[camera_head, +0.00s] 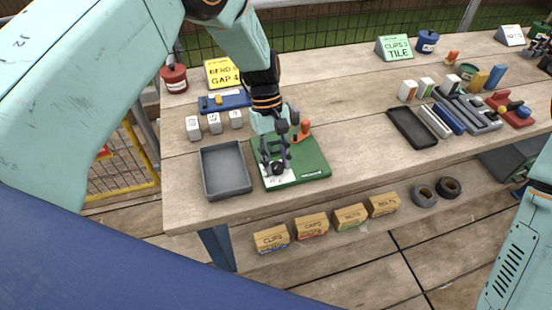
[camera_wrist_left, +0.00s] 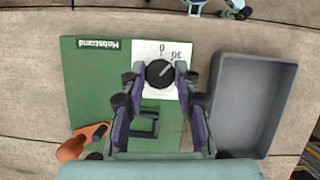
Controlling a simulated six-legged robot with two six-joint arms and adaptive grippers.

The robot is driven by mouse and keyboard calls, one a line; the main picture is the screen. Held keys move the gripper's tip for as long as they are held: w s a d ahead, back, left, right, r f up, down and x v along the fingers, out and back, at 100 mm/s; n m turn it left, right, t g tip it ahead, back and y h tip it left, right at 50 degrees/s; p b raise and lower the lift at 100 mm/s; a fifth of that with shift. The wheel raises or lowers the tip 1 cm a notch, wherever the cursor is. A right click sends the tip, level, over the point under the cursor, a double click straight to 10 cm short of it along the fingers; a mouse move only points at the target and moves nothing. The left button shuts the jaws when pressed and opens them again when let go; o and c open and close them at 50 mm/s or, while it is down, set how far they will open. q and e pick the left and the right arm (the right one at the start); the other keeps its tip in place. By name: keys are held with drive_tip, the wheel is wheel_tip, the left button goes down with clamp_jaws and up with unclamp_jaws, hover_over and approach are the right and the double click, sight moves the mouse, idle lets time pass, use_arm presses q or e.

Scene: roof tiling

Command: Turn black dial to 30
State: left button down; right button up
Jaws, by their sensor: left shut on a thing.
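The black dial (camera_wrist_left: 159,73) sits on a white scale card (camera_wrist_left: 143,48) marked 0 and 30, on a green board (camera_wrist_left: 85,88). Its pale pointer line slants up and right in the left wrist view, roughly toward the 30. My left gripper (camera_wrist_left: 160,77) is shut on the dial, a fingertip at each side. In the head view my left gripper (camera_head: 276,165) comes down over the near left part of the green board (camera_head: 316,168) and partly covers the dial and card. My right gripper is out of view.
A grey tray (camera_head: 226,191) stands close beside the board. An orange-handled part (camera_wrist_left: 72,148) is at the board's edge. White blocks (camera_head: 214,123) and a blue fixture (camera_head: 224,102) lie behind. A black tray (camera_head: 411,128) is farther right, with bare tabletop between.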

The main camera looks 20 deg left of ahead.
use_arm(q)
drive_tip(key=shift+s+f, duration=0.2)
drive_tip(key=c, duration=1.4)
unclamp_jaws()
drive_tip(key=o, duration=0.4)
drive_tip(key=shift+w, duration=0.15)
drive_tip(key=shift+r, duration=0.1)
drive_tip(key=v, duration=1.2)
drive_tip(key=shift+w, duration=0.1)
